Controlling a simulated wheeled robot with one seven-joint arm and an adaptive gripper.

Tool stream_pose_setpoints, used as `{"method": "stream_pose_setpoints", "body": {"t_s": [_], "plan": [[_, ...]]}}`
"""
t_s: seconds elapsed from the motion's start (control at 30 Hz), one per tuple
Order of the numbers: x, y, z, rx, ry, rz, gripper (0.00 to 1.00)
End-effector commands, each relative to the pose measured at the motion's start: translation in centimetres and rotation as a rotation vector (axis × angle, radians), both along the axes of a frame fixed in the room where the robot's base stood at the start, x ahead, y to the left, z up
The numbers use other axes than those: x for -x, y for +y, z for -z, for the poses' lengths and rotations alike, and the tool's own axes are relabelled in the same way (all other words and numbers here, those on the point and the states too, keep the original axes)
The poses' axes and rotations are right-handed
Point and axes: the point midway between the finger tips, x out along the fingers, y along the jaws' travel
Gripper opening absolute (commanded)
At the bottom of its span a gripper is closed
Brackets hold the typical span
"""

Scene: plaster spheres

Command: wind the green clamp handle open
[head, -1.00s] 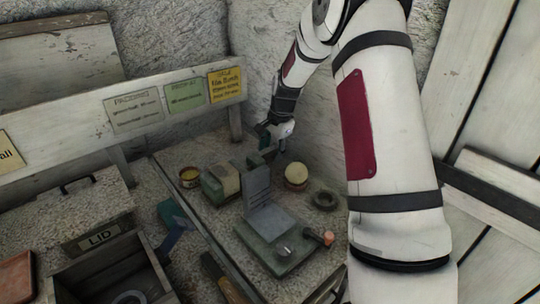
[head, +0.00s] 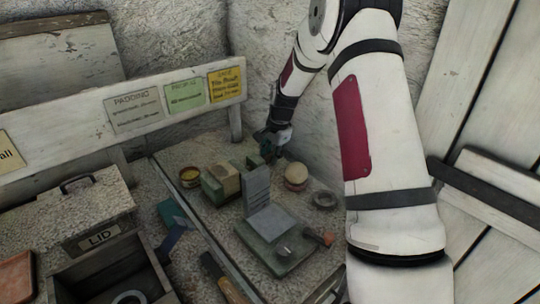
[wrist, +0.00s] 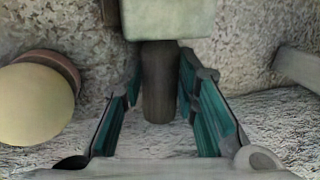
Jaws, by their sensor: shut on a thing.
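In the wrist view, the green clamp shows as a pale green block (wrist: 168,18) at the top. Its handle, a dark rounded bar (wrist: 158,85), extends below it between my fingers. My gripper (wrist: 160,80) has teal pads on both sides of this bar and is shut on it. In the head view, my gripper (head: 268,150) is at the far side of the bench, behind a green block with a pale yellowish face (head: 221,184). The fingers and handle are small and partly hidden there.
A cream sphere on a brown base (head: 296,174) stands close to my gripper; it also shows in the wrist view (wrist: 38,100). A grey ring (head: 325,199), a yellow-topped tin (head: 190,176) and a green-based plate fixture (head: 280,246) crowd the bench (head: 225,232). Rough walls stand behind.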

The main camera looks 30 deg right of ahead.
Motion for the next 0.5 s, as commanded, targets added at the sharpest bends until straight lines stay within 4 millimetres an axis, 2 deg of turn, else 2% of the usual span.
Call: {"method": "stream_pose_setpoints", "body": {"t_s": [0.27,0.5], "plan": [[0.35,-0.15,0.01,-0.015,-0.066,0.003,0.00],[0.63,-0.28,0.04,-0.039,-0.190,0.005,0.00]]}}
